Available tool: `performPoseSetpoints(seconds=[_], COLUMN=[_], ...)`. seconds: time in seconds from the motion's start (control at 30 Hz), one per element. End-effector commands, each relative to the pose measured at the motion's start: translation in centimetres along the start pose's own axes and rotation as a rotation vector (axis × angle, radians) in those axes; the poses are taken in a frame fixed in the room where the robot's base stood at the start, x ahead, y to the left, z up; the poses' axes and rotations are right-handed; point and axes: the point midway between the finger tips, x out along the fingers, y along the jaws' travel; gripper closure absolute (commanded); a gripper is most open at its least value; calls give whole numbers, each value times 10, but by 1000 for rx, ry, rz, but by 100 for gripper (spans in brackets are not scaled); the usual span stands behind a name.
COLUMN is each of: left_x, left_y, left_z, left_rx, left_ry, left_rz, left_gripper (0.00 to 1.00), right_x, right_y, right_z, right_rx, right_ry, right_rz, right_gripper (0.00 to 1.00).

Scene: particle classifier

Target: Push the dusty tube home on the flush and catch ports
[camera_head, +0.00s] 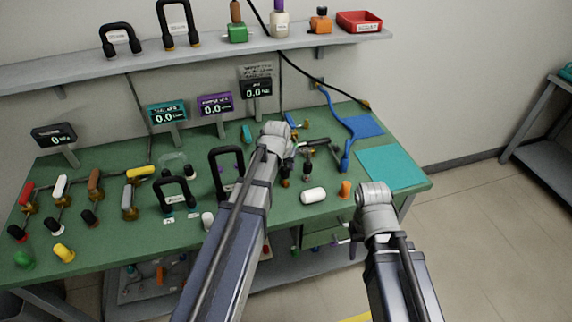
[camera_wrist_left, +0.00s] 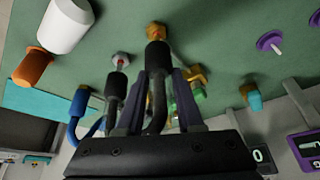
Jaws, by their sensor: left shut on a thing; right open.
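My left gripper (camera_head: 306,150) is shut on the dusty tube, a black bent hose with black end sleeves (camera_wrist_left: 157,58). In the left wrist view the tube stands between the fingers (camera_wrist_left: 158,100). One sleeve meets a brass port (camera_wrist_left: 156,31); the other (camera_wrist_left: 117,84) is at a grey port with a red centre (camera_wrist_left: 121,60). I cannot tell how deep either end sits, or which port is flush and which catch. In the head view the tube ends are small and partly hidden by the gripper. My right gripper (camera_head: 344,241) is open and empty at the bench's front edge.
A white cylinder (camera_head: 313,195) and an orange plug (camera_head: 346,188) stand near the held tube. A blue hose (camera_head: 347,138) lies to its right. A black handled tube (camera_head: 226,160) is close left. The teal mat (camera_head: 391,167) is bare.

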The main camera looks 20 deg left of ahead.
Motion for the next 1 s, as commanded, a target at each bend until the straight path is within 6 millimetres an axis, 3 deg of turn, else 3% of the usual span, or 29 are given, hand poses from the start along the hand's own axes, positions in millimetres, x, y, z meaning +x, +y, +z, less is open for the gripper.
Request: performPoseSetpoints(seconds=[1.0], left_x=[23], left_y=[0], left_z=[10], left_rx=[0], left_ry=[0], left_rz=[0], left_gripper=[100], right_x=[25], right_y=[-2], right_z=[-2], right_rx=[0], right_ry=[0], right_rz=[0], right_gripper=[50])
